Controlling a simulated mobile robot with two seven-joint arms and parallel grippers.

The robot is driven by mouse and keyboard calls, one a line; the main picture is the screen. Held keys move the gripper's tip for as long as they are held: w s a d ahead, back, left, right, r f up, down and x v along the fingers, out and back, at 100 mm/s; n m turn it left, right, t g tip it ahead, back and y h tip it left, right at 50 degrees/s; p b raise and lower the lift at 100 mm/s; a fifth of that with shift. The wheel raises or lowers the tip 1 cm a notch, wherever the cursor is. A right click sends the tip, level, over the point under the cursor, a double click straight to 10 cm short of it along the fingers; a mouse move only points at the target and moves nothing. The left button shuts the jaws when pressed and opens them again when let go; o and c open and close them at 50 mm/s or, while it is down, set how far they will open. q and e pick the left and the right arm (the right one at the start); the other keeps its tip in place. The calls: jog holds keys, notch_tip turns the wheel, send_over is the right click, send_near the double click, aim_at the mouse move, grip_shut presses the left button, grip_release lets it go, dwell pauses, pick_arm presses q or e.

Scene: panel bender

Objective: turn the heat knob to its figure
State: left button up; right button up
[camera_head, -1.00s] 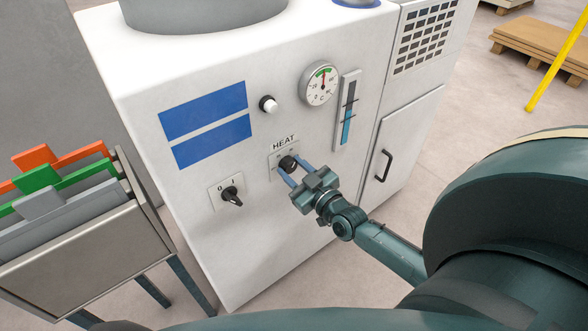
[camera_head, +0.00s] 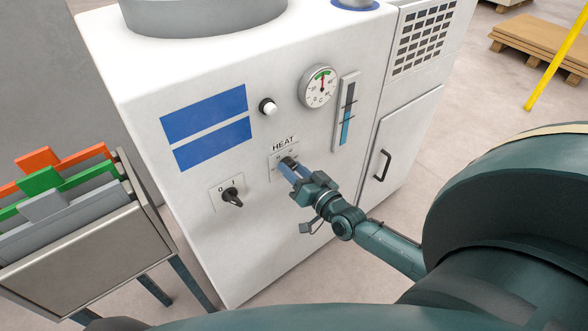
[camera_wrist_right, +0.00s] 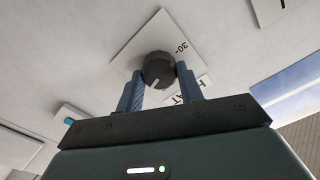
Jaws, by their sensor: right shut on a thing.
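The heat knob (camera_head: 288,162) is a small black knob on a white plate under the HEAT label (camera_head: 285,144), on the front of the white machine. In the right wrist view the knob (camera_wrist_right: 158,69) shows a pale pointer line, and the figure 30 is printed on the plate (camera_wrist_right: 152,36). My right gripper (camera_head: 293,168) is at the knob, with its two blue fingers on either side of it, shut on it. Most other figures on the plate are hidden or too small to read. My left gripper is not in view.
A 0–1 switch (camera_head: 232,197) sits left of the heat plate. A white button (camera_head: 268,106), a round dial gauge (camera_head: 319,87) and a blue level gauge (camera_head: 347,112) are above. A rack with coloured folders (camera_head: 85,240) stands at the left.

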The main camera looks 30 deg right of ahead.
jog(key=shift+m, duration=1.6)
jog(key=o, duration=1)
jog(key=s+d, duration=0.1)
jog(key=s, duration=1.2)
jog(key=shift+p, duration=0.3)
